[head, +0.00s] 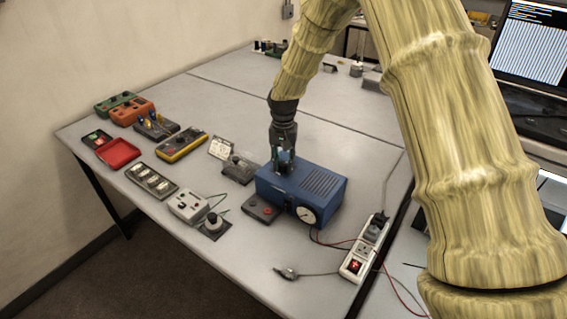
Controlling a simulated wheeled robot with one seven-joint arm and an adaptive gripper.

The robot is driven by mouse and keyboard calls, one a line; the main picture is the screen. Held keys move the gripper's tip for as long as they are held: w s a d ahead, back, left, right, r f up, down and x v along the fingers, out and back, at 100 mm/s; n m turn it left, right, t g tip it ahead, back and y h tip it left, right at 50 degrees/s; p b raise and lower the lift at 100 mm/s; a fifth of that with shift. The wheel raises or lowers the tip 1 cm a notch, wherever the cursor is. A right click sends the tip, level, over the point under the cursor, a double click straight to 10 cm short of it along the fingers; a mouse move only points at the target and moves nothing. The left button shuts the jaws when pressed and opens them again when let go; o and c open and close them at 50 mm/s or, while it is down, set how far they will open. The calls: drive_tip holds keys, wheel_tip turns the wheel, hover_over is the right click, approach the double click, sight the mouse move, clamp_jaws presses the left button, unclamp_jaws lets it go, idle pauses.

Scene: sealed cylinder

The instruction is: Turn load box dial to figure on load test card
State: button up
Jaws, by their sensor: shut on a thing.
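The blue box with a vented top (321,181), which I take for the load box, stands near the middle of the table. A round white gauge face (306,213) shows on its front. My gripper (284,166) points down onto the left part of the box's top. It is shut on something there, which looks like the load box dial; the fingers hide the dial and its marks. A small white card with print (221,148), likely the load test card, stands tilted left of the box. Its figure is too small to read.
A dark pad with a red button (262,209) lies against the box's left front. A power strip (365,248) with cables is at the right edge. A yellow meter (181,144), a red tray (118,153) and several devices fill the left. The table behind is mostly clear.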

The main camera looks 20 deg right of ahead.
sight(283, 163)
drive_tip(key=n, duration=0.5)
drive_tip(key=shift+w+r+n, duration=0.15)
drive_tip(key=shift+r+n, duration=0.05)
drive_tip(key=shift+n, duration=0.1)
drive_tip(key=shift+n+b, duration=0.3)
drive_tip(key=shift+n, duration=1.9)
drive_tip(key=o, duration=1)
wheel_tip(283, 163, up, 12)
